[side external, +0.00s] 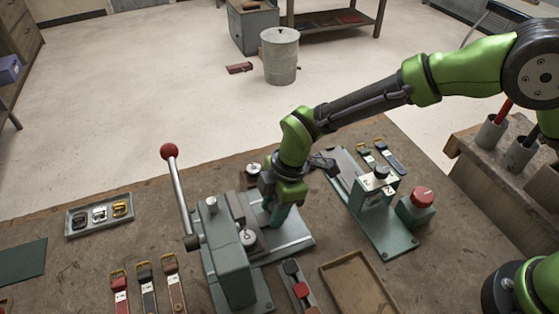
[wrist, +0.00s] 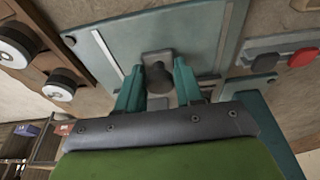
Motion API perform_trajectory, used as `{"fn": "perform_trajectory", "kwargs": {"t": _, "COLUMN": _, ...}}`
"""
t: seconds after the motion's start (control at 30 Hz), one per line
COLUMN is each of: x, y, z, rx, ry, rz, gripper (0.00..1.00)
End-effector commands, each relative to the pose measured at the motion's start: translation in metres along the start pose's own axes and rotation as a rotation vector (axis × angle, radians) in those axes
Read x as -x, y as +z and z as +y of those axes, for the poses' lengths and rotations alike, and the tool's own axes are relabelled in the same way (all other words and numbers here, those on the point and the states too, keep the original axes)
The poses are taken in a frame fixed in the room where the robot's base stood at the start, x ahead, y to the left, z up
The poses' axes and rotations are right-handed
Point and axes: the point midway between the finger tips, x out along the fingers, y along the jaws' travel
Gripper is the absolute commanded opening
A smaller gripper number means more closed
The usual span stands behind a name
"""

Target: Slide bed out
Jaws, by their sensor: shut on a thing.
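The sole stitcher (side external: 228,252) is a grey-green machine with a long lever topped by a red ball (side external: 168,151). Its flat bed plate (side external: 292,240) lies to the right of the upright body. It also shows in the wrist view as a grey-green plate (wrist: 120,38) with pale rails at both sides. My gripper (side external: 278,212) reaches down over the bed. In the wrist view, its teal fingers (wrist: 158,84) stand on either side of a dark grey knob (wrist: 158,70) on the plate and are shut on it. The fingers hide the knob in the side view.
A second green fixture with a red button (side external: 422,196) stands to the right. A wooden tray (side external: 357,286) and a block with black and red buttons (side external: 298,282) lie in front. A buckle tray (side external: 100,213) and several straps (side external: 147,288) lie left. White-topped spools (wrist: 58,91) sit beside the bed.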

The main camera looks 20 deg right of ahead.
Motion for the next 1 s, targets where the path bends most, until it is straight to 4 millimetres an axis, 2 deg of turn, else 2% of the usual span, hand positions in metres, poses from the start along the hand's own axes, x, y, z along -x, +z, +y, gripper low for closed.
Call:
{"fn": "perform_trajectory", "kwargs": {"t": 0.53, "x": 0.01, "y": 0.032, "z": 0.001, "rx": -0.004, "ry": 0.002, "rz": 0.001, "gripper": 0.19}}
{"fn": "perform_trajectory", "kwargs": {"t": 1.0, "x": 0.011, "y": 0.036, "z": 0.001, "rx": -0.002, "ry": 0.002, "rz": 0.002, "gripper": 0.19}}
